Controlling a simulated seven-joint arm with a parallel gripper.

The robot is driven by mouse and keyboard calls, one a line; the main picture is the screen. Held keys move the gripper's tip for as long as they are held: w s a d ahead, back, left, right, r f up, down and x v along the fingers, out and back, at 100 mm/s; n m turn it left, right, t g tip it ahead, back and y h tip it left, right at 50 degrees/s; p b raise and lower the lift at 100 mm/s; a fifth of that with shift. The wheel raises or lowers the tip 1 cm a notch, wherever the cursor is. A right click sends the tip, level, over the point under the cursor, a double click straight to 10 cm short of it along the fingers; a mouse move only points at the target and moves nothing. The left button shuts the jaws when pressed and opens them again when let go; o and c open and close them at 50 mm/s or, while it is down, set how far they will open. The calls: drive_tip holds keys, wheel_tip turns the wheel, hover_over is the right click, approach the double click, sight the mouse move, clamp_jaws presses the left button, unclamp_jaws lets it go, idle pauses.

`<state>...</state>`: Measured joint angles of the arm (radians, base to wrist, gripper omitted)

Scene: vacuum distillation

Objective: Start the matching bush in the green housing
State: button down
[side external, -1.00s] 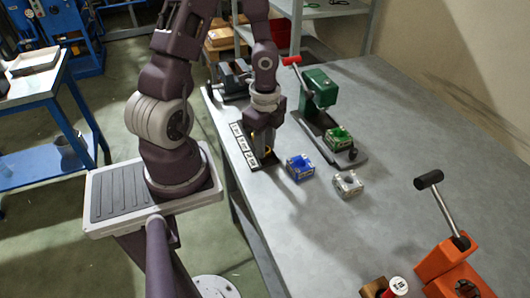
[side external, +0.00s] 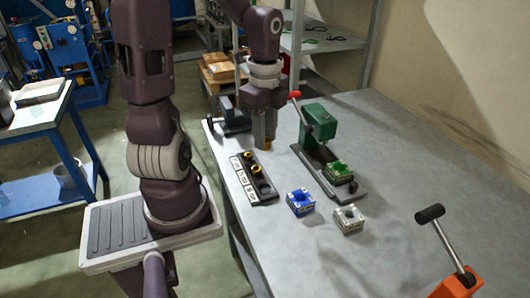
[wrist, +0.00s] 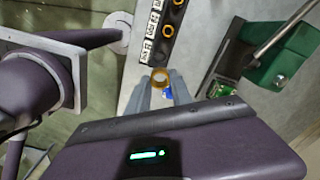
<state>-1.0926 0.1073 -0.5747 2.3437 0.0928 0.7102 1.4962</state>
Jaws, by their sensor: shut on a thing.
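My gripper (side external: 265,146) is shut on a brass-coloured bush (wrist: 160,77), held in the air above the rack; it shows clearly between the fingertips in the wrist view. The green housing (side external: 338,172) sits on the base of the green press (side external: 318,122), to the right of my gripper and apart from it. The housing shows only in part in the wrist view (wrist: 217,90). The black rack (side external: 266,198) has two bushes standing in it and an empty place at its near end. White labels (side external: 243,177) run along the rack's left side.
A blue housing (side external: 300,201) and a grey housing (side external: 348,219) stand on the table in front of the press. The press lever with a red knob (side external: 295,95) rises between my gripper and the press. An orange press (side external: 456,284) is at the near right.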

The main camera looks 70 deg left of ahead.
drive_tip(key=w+d+r+n, duration=0.1)
drive_tip(key=w+d+n, duration=0.1)
drive_tip(key=w+n, duration=0.75)
drive_tip(key=w+d+n, duration=0.2)
drive_tip(key=w+n, duration=0.7)
drive_tip(key=w, duration=0.1)
drive_tip(key=shift+w+f, duration=0.15)
drive_tip(key=shift+f, duration=2.45)
drive_tip(key=shift+w+f, duration=0.1)
drive_tip(key=shift+f, duration=2.5)
drive_tip(key=shift+f, duration=0.6)
drive_tip(key=c, duration=0.5)
unclamp_jaws()
